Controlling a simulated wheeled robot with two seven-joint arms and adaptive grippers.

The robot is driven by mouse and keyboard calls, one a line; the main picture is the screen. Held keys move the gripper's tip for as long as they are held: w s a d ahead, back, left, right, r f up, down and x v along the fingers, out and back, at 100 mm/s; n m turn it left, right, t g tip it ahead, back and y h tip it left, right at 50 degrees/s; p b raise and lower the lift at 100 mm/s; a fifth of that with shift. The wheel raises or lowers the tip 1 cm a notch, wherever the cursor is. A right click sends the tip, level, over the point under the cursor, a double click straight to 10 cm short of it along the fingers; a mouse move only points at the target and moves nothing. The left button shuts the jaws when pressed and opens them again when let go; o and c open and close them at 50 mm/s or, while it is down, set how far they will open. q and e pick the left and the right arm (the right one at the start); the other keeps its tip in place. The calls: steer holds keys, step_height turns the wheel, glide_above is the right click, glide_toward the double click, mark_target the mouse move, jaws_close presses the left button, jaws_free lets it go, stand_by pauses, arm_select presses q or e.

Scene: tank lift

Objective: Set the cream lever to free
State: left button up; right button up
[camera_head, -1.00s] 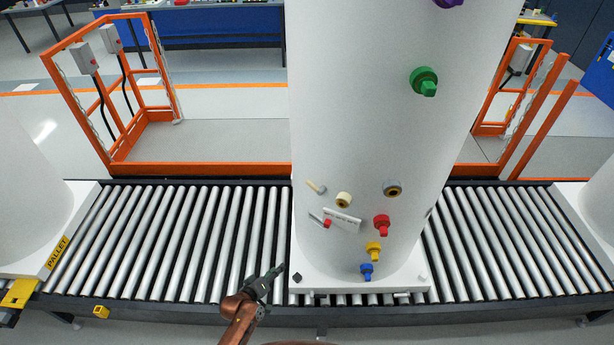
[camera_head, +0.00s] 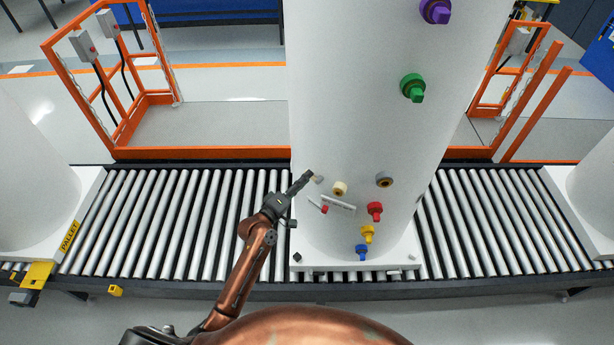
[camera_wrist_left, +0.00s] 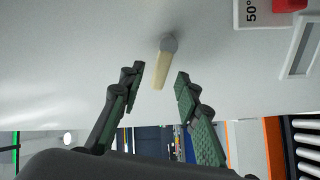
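The cream lever (camera_wrist_left: 162,66) sticks out of the white tank (camera_head: 390,80) on a grey round hub. In the left wrist view it lies ahead of and between the fingertips of my left gripper (camera_wrist_left: 159,82), with gaps on both sides. The gripper is open and holds nothing. My right gripper is not in view.
Red (camera_head: 375,210), yellow (camera_head: 367,233) and blue (camera_head: 362,252) valves are to the right. The tank stands on a roller conveyor (camera_head: 200,220).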

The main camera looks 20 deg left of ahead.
arm_select(q)
steer(key=shift+w+d, duration=0.25)
steer(key=shift+w, duration=0.4)
steer(key=shift+c, duration=0.5)
jaws_close()
